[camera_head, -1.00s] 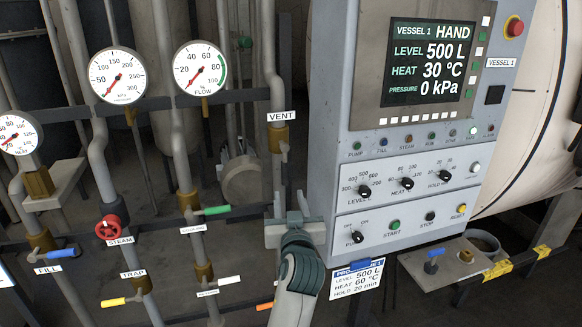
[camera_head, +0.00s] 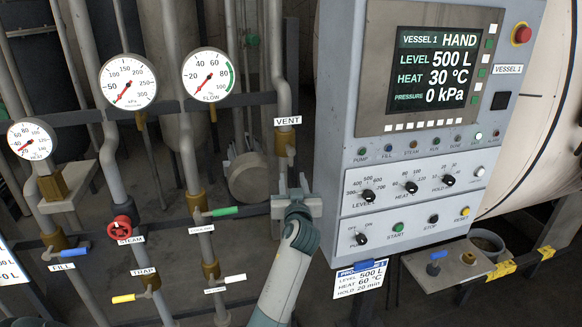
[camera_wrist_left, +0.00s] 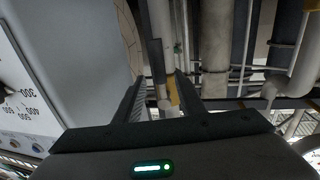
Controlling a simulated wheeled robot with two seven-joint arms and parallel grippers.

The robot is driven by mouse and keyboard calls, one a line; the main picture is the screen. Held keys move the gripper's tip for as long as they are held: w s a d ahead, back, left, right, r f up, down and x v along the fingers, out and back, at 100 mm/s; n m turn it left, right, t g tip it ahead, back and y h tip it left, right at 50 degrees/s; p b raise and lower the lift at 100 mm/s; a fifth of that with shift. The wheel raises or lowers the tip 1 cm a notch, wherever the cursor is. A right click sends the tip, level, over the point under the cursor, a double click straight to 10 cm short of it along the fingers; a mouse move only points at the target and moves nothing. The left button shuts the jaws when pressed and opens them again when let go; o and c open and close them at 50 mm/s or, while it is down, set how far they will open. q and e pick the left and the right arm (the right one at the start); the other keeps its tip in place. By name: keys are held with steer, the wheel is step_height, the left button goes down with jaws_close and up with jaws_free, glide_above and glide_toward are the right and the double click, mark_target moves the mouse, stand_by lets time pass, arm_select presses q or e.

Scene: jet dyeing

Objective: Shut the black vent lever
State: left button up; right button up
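The vent valve (camera_head: 284,137) is a brass body on a vertical pipe under the white VENT label (camera_head: 288,121). A short grey lever stem (camera_head: 290,157) hangs from it; its black grip is hard to make out in the head view. In the left wrist view, a dark upright bar (camera_wrist_left: 155,64), apparently the lever grip, stands ahead between the fingers, with a pale stem below it. My left gripper (camera_head: 292,183) is just below the vent valve, its two fingers apart and pointing up, empty. I see no contact with the lever. My right gripper is not in view.
The control panel (camera_head: 335,170) stands close to the right of my left gripper. The green-handled cooling valve (camera_head: 222,212) is close on the left. Other pipes, gauges and the red steam wheel (camera_head: 122,228) lie further left. A ledge with a blue-handled lever (camera_head: 434,266) is at lower right.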

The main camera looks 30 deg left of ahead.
mark_target(291, 173)
arm_select(q)
steer(key=shift+p+x, duration=0.75)
steer(key=shift+x, duration=2.2)
jaws_close()
